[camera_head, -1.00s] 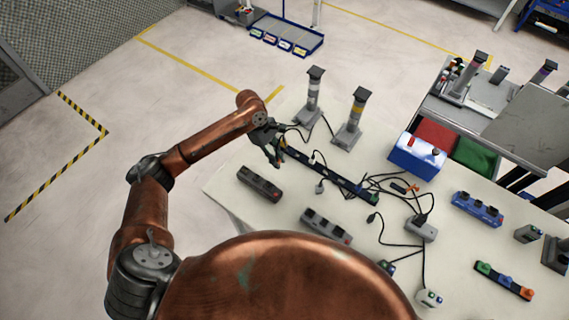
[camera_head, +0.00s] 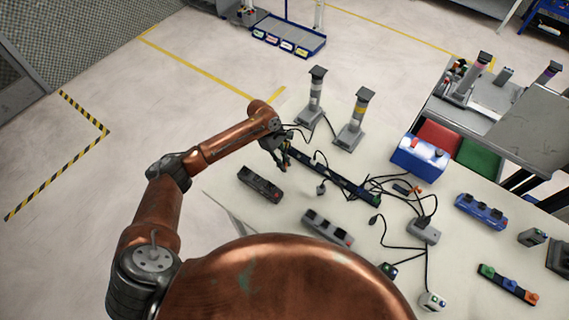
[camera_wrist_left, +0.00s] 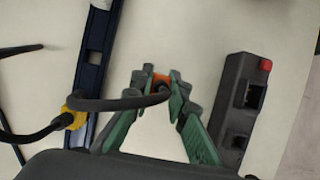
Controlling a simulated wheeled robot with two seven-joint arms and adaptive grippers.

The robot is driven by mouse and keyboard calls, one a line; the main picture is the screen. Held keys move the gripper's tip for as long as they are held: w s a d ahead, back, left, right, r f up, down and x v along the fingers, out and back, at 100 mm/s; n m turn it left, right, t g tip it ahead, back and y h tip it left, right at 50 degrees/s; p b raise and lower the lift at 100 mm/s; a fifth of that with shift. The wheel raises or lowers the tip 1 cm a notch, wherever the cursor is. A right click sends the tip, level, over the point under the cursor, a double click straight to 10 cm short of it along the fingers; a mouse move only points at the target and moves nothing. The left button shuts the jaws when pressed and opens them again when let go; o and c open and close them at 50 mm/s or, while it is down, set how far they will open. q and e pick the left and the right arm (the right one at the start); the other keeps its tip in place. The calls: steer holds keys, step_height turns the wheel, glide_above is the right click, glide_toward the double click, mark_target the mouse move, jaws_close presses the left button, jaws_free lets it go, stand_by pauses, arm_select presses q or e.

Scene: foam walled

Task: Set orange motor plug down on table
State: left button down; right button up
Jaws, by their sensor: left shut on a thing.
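My left gripper (camera_head: 281,160) reaches over the back left part of the white table (camera_head: 300,200). In the left wrist view its green-padded fingers (camera_wrist_left: 160,84) are shut on the orange motor plug (camera_wrist_left: 160,82), with a dark cable curving away from it to the left. The plug itself is too small to make out in the head view. Whether it touches the table is unclear. My right gripper is not in view.
A dark blue power strip (camera_head: 335,177) lies just right of my left gripper, with a yellow plug (camera_wrist_left: 72,118) in it. A dark grey socket box (camera_head: 261,184) lies nearer the front. Loose black cables and two grey signal towers (camera_head: 313,105) (camera_head: 352,125) stand nearby.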

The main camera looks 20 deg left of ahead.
arm_select(q)
steer(key=shift+f, duration=0.1)
steer(key=c, duration=2.2)
jaws_free()
steer(key=o, duration=0.3)
steer(key=v, duration=1.2)
steer(key=shift+p, duration=0.4)
steer(key=shift+d, duration=0.1)
